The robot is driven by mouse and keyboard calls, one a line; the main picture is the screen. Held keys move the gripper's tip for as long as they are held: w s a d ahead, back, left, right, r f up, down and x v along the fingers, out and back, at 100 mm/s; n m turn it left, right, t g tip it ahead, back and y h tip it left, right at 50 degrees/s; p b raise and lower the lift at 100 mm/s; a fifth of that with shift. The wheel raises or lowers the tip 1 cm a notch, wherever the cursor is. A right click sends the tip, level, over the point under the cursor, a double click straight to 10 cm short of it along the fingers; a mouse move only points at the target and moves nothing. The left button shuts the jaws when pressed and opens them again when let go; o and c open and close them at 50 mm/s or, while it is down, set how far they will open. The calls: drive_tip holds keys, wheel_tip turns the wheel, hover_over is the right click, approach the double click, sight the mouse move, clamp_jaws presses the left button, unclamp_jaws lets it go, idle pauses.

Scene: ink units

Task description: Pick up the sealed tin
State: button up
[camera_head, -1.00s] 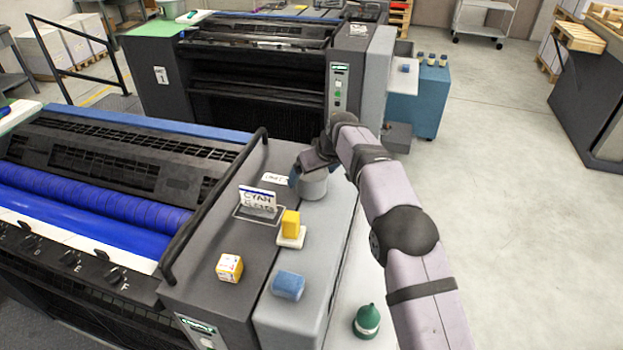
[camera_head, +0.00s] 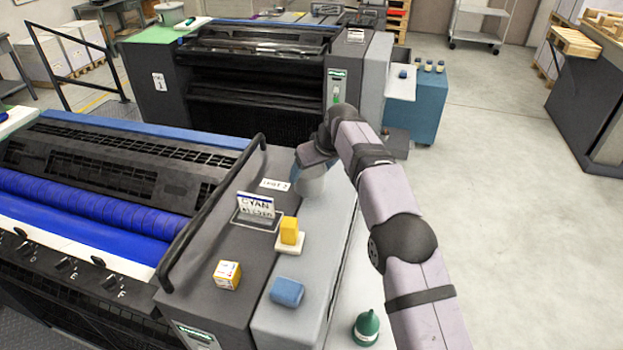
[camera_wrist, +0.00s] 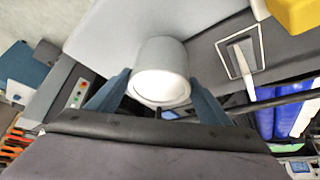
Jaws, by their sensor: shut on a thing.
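The sealed tin (camera_head: 313,183) is a plain light grey cylinder above the grey side ledge of the near press, beside the unit label. In the wrist view the tin (camera_wrist: 163,62) shows its pale round end towards the camera. My gripper (camera_head: 309,168) comes from above and is shut on the tin, with one blue-grey finger on each side in the wrist view (camera_wrist: 160,86). The fingers and the wrist hide part of the tin in the head view. A gap between tin and ledge is hard to judge.
A yellow block on a white pad (camera_head: 289,232), a yellow-white box (camera_head: 227,275) and a blue sponge-like block (camera_head: 287,291) lie nearer. A black rail (camera_head: 207,215) runs left. A green funnel-shaped thing (camera_head: 366,328) stands below right.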

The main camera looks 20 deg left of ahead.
drive_tip(key=shift+r+p, duration=1.65)
drive_tip(key=shift+r, duration=1.95)
